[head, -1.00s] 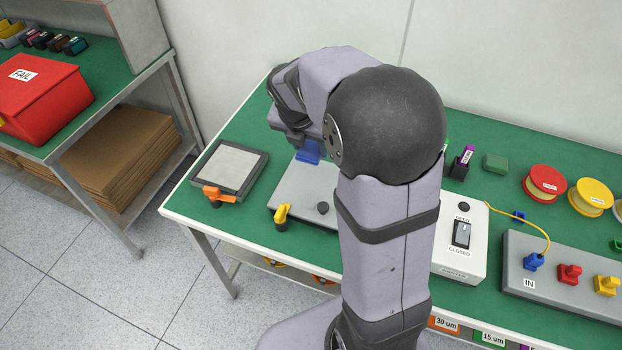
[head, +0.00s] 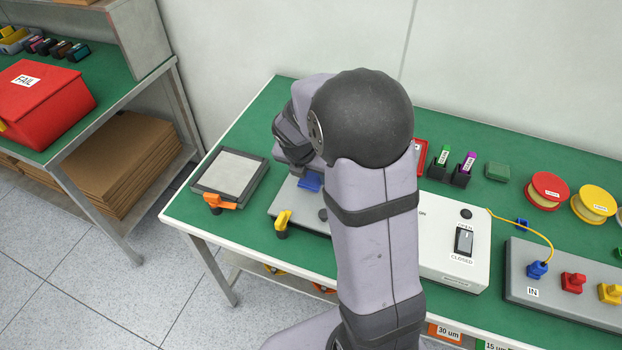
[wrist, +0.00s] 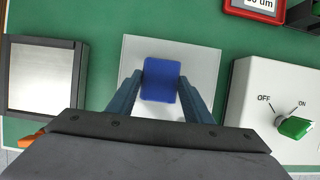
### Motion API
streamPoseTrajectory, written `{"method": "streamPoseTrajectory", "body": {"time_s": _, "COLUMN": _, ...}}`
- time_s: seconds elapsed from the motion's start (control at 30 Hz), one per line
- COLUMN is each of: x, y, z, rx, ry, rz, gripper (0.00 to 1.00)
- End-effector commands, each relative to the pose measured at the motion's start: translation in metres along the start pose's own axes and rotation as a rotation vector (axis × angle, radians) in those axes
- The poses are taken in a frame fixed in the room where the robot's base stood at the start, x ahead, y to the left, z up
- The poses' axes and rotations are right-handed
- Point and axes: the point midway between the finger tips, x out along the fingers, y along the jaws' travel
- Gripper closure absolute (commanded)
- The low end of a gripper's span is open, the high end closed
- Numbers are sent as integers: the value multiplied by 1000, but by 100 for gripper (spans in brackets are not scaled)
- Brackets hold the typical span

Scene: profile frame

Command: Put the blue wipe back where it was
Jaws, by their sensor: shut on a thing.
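The blue wipe (wrist: 160,80) is between the two fingers of my gripper (wrist: 161,85), which is shut on it. In the wrist view it lies over a pale square plate (wrist: 206,65). In the head view the wipe (head: 310,183) shows as a small blue patch below my gripper, over the grey plate (head: 290,197). I cannot tell whether the wipe touches the plate. My arm hides part of the plate and most of the gripper in the head view.
A dark-framed tray (head: 230,174) with an orange clamp (head: 220,201) stands to the left. A yellow clamp (head: 282,221) is at the plate's front. A white switch box (head: 452,238) and marker holders (head: 460,178) stand to the right. Bare green mat lies behind the plate.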

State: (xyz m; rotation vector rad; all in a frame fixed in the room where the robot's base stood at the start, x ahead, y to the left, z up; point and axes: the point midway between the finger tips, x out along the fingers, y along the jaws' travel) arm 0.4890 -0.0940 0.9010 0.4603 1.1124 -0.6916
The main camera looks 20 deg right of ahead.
Motion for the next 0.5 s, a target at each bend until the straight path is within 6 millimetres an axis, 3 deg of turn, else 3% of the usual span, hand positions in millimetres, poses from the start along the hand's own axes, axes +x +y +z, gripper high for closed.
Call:
{"method": "streamPoseTrajectory", "body": {"time_s": 0.17, "x": 18, "y": 0, "z": -8, "rx": -1, "ry": 1, "rz": 0, "gripper": 75}}
{"method": "streamPoseTrajectory", "body": {"time_s": 0.5, "x": 20, "y": 0, "z": -8, "rx": 0, "ry": 0, "rz": 1, "gripper": 75}}
